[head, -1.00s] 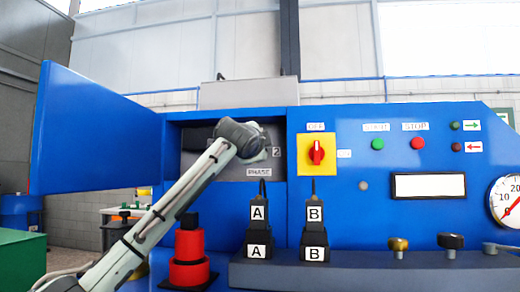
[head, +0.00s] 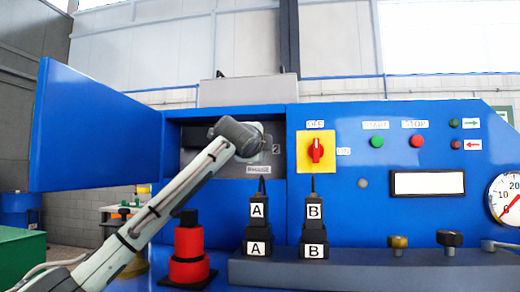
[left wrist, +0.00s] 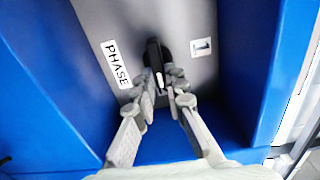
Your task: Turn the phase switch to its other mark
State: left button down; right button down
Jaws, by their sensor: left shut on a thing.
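The phase switch (left wrist: 152,54) is a black knob with a white line on the grey plate inside the open blue box. In the left wrist view its handle runs up and down the picture, with the label 1 (left wrist: 201,47) to its right and the PHASE label (left wrist: 116,64) to its left. My left gripper (left wrist: 160,84) is shut on the handle, one finger on each side. In the head view my left gripper (head: 262,143) hides the switch; the label 2 (head: 276,149) shows just to its right. I cannot tell for sure which mark the handle points at.
The blue box door (head: 95,130) stands open at the left. A red rotary switch (head: 316,150) on a yellow plate is right of the box. Plugs A (head: 258,210) and B (head: 314,210) and a red stepped part (head: 188,250) stand below.

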pick_arm(q)
jog(key=c, duration=1.6)
grip_release()
jog(key=shift+o, duration=0.2)
jog(key=shift+s, duration=0.1)
jog(key=s+a, duration=0.2)
jog(key=s, duration=0.9)
jog(key=shift+s+a, duration=0.15)
jog(key=shift+s, duration=0.2)
jog(key=shift+f, duration=0.1)
